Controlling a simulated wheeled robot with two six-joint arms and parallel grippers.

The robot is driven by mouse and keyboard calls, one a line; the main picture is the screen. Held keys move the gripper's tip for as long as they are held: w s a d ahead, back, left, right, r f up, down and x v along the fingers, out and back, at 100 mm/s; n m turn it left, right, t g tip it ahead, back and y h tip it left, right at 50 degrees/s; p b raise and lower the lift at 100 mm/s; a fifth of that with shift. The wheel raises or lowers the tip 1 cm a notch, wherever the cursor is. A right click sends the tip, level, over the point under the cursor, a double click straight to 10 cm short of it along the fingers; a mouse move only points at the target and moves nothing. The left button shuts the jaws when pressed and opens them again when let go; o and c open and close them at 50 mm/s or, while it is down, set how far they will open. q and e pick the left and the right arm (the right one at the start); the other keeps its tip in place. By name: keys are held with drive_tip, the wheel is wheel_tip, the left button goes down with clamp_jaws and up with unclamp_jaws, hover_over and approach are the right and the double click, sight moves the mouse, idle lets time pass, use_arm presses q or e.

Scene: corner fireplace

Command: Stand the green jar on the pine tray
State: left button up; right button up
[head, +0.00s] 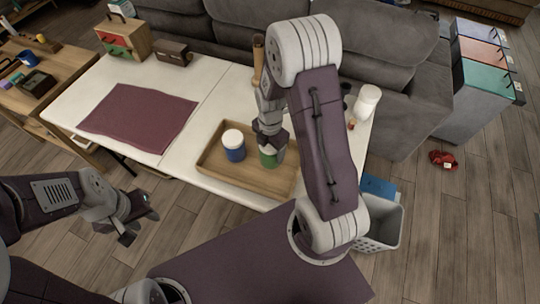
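The green jar (268,159) is at the right part of the pine tray (218,172), upright, with its top hidden by my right gripper. My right gripper (271,146) points down over the jar, its fingers at the jar's upper part. I cannot tell whether they press on it, or whether the jar's base touches the tray. My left gripper (142,222) is open and empty, off the table's front edge at the left, well away from the jar.
A blue jar with a white lid (234,146) stands on the tray, left of the green one. A dark red mat (138,116) lies on the white table (210,119). A wooden pepper mill (258,60) and a white cylinder (367,102) stand farther back. A grey basket (384,226) is at the right.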

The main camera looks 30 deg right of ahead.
drive_tip(key=shift+f, duration=0.15)
wheel_tip(320, 180, down, 3)
drive_tip(key=shift+s+r, duration=0.1)
drive_tip(key=shift+s, duration=0.05)
drive_tip(key=shift+w+f, duration=0.2)
drive_tip(key=shift+f, duration=0.25)
drive_tip(key=shift+s, duration=0.1)
drive_tip(key=shift+f+b, duration=0.1)
drive_tip(key=shift+b, duration=0.2)
drive_tip(key=o, duration=1.6)
